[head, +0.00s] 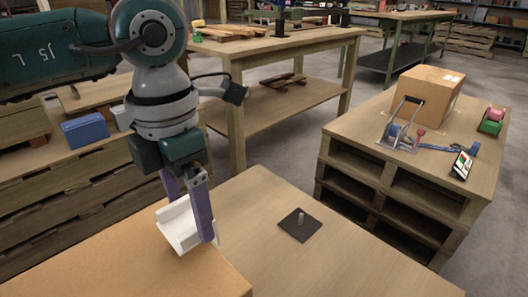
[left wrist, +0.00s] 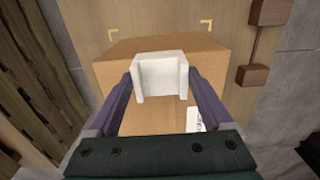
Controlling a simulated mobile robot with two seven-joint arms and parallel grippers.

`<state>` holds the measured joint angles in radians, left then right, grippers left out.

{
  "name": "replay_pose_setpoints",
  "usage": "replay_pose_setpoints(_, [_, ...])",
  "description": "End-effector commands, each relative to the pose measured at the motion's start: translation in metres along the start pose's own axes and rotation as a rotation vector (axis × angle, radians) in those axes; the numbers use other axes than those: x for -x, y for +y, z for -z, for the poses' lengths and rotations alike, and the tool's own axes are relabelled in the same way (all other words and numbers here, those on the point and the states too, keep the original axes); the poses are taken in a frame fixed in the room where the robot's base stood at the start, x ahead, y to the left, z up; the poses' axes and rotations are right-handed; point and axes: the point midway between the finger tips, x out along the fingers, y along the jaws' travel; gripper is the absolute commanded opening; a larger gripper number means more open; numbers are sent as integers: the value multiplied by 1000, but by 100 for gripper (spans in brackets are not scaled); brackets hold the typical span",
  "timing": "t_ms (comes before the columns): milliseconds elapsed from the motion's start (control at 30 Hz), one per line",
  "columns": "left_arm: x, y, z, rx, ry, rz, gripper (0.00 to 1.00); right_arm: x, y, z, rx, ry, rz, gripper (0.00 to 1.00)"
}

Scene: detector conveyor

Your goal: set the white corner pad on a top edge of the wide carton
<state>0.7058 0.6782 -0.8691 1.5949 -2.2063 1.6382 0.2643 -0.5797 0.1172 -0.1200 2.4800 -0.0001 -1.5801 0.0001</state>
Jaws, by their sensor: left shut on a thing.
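The wide carton (head: 125,262) is brown and stands at the lower left of the head view; it also shows in the left wrist view (left wrist: 115,72). My left gripper (head: 189,207) points down over the carton's far right edge, its purple fingers on either side of the white corner pad (head: 176,229). The pad is an angled white piece with raised side walls. In the left wrist view the pad (left wrist: 160,70) sits between the fingertips, over the carton's top edge. I cannot tell whether it touches the carton. My right gripper is out of view.
A dark square plate with a short peg (head: 299,225) lies on the wooden table (head: 345,262), which is otherwise clear right of the carton. A smaller carton (head: 428,94) and a tape dispenser (head: 400,132) stand on the right bench. A blue bin (head: 86,131) is at left.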

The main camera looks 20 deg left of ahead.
Motion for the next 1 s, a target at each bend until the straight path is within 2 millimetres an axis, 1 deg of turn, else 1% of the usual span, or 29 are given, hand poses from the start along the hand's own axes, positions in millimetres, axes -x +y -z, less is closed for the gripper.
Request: replay_pose_setpoints(1000, [-27, 0, 0, 1, 0, -1, 25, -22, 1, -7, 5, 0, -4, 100])
